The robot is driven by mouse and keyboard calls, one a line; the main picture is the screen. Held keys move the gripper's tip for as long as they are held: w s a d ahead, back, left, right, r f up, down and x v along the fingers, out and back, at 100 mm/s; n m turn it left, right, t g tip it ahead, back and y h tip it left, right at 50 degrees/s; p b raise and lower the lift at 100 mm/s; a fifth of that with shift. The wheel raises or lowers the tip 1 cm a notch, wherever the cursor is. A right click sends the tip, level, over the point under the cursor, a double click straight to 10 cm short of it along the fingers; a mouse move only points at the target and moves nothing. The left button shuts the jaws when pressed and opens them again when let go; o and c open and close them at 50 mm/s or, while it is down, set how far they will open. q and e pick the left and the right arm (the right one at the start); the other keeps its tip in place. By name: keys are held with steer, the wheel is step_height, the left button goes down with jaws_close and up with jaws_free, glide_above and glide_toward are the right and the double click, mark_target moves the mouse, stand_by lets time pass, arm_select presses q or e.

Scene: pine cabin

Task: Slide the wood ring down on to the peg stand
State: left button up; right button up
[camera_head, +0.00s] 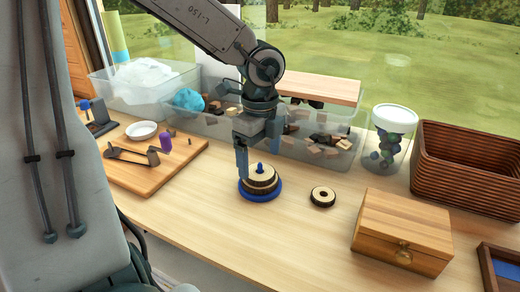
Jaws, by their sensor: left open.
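The peg stand (274,195) has a round blue base and a blue peg tip that sticks up at its centre. Wood rings with dark edges are stacked around its peg. My right gripper is not in view.
A wooden box with a clasp (385,235) stands at the right front, with a brown slatted basket (465,165) behind it. Clear bins (345,160) and a lidded jar (388,150) line the back. A wooden board (150,180) lies left. Table around the loose ring is clear.

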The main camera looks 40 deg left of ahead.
arm_select(q)
step_height(320, 180, up, 11)
steer(key=p, duration=1.1)
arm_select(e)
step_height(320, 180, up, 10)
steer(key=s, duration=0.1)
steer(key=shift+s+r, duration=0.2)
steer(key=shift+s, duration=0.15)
